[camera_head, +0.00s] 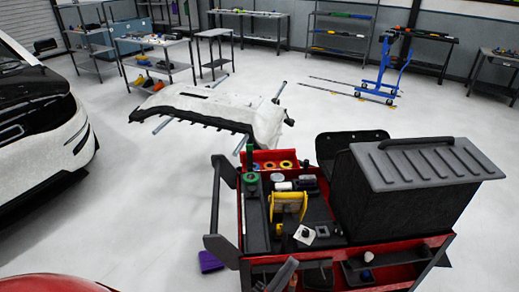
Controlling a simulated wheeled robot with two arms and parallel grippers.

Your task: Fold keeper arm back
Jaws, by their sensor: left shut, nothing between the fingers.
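A red cart (241,208) stands in front of me with a dark tray top. A yellow-framed holder (290,197) stands in the middle of its top. I cannot make out clearly which part is the keeper arm. My left gripper (288,266) shows only as a small dark grey shape at the bottom edge, by the cart's near side. It is shut and empty, below and nearer than the yellow holder and apart from it. My right gripper is not in view.
A black box with a grey ribbed lid (425,165) fills the cart's right side. Small rolls and a white square piece (304,235) lie near the holder. A white bumper (225,107) rests on stands behind. A white car (40,115) is left. Open floor surrounds the cart.

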